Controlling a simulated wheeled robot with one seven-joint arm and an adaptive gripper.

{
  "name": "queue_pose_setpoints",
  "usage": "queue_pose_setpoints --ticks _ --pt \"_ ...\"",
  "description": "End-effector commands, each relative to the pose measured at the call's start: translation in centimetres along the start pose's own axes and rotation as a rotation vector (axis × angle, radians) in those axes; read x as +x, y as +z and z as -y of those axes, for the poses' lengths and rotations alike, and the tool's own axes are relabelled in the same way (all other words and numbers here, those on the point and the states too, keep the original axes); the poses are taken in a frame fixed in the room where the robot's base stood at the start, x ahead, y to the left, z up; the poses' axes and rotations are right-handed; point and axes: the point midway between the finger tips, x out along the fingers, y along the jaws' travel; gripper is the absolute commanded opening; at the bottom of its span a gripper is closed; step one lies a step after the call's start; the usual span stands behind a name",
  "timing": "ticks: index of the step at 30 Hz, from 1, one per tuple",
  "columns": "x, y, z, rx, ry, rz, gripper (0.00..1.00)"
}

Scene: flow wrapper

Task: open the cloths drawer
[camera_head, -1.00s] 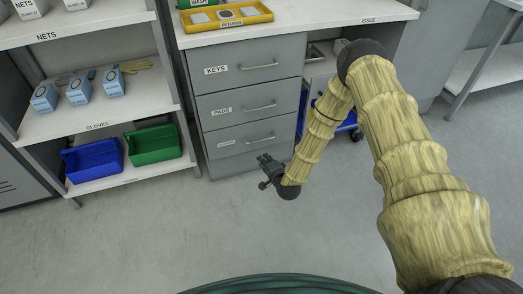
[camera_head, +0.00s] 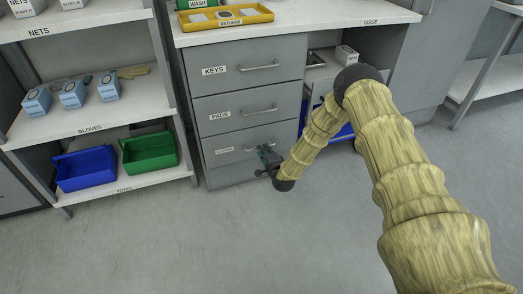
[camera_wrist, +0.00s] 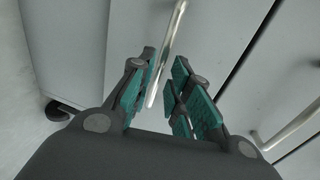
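The cloths drawer (camera_head: 228,160) is the lowest labelled drawer in the grey cabinet. It looks shut, and its small label is hard to read. My gripper (camera_head: 268,158) is low in front of it, at the right part of its handle (camera_wrist: 170,45), which it partly hides in the head view. In the wrist view my gripper (camera_wrist: 164,76) is open, with green-padded fingers apart. The handle's bar runs between the fingertips, nearer the left finger. I cannot tell whether a finger touches it.
The pads drawer (camera_head: 270,98) and keys drawer (camera_head: 280,52) above are shut. A shelf unit with a blue tote (camera_head: 86,170) and a green tote (camera_head: 150,153) stands left. The floor (camera_head: 190,245) in front is clear.

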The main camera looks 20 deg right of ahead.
Motion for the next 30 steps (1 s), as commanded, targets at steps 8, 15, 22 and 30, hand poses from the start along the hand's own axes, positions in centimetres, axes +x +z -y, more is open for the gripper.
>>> queue_pose_setpoints --ticks 8,15,22,30 --pt "3.1 0.0 -0.1 -0.001 -0.001 0.000 0.19" --pt "3.7 0.0 0.0 0.000 0.000 0.000 0.19" --pt "3.7 0.0 0.0 0.000 0.001 0.000 0.10" --pt "3.7 0.0 0.0 0.000 0.001 0.000 0.00"
